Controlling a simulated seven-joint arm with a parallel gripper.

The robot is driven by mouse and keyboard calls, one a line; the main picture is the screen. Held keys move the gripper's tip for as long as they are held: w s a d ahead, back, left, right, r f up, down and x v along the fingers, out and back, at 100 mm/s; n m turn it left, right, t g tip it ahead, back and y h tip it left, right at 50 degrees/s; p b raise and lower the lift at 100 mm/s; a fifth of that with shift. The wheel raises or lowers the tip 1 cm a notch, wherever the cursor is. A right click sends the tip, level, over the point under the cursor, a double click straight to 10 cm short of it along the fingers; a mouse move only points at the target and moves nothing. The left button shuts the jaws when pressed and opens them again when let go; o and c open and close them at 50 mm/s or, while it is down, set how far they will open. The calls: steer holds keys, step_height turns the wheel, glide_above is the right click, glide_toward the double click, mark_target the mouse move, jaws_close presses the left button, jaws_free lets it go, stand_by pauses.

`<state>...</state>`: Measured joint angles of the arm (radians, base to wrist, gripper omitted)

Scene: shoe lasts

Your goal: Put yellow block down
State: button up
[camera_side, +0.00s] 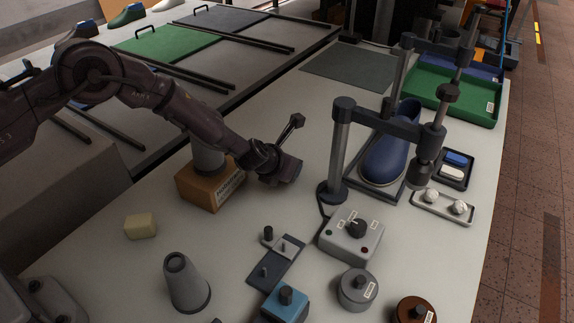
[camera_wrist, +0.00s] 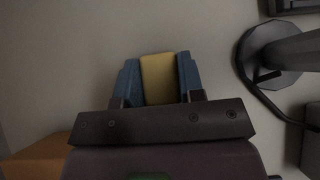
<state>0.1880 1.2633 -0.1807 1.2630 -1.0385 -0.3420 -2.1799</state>
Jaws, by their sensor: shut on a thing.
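My gripper (camera_side: 284,172) is over the white table, between an orange-brown block and the press stand. In the wrist view, its two blue fingers (camera_wrist: 158,66) are closed on the sides of a yellow block (camera_wrist: 159,82). In the side view the fingers and the held block are hidden by the hand, so I cannot tell whether the block touches the table. A separate pale yellow block (camera_side: 140,226) lies on the table at the left front.
The orange-brown block (camera_side: 211,186) stands left of my gripper. The press stand (camera_side: 340,150), with a blue shoe last (camera_side: 386,158), stands to the right. A grey control box (camera_side: 350,235) and dark plate (camera_side: 277,262) are in front. The table beyond my gripper is clear.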

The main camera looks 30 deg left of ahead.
steer(key=shift+f, duration=0.1)
steer(key=o, duration=0.9)
steer(key=s+a+r+m+h, duration=0.1)
steer(key=s+r+m, duration=0.5)
steer(key=r, duration=0.4)
steer(key=s+a+r+m+h, duration=0.1)
steer(key=s+r+m, duration=0.4)
steer(key=r+m, duration=0.3)
steer(key=s+a+r+m+h, duration=0.1)
steer(key=s+r+m, duration=0.45)
steer(key=r, duration=0.55)
steer(key=s+a+r+m+g+y, duration=0.1)
steer(key=s+a+m, duration=0.2)
steer(key=s+m, duration=0.2)
steer(key=s+a+r+m+g+y, duration=0.1)
steer(key=s+a+m, duration=0.3)
steer(key=s, duration=0.6)
steer(key=s+a+r+m+g+y, duration=0.1)
steer(key=s+a+r+m, duration=0.2)
steer(key=s+m, duration=0.4)
steer(key=shift+s+a+r+m, duration=0.2)
steer(key=shift+s+a, duration=0.25)
steer(key=shift+a, duration=0.3)
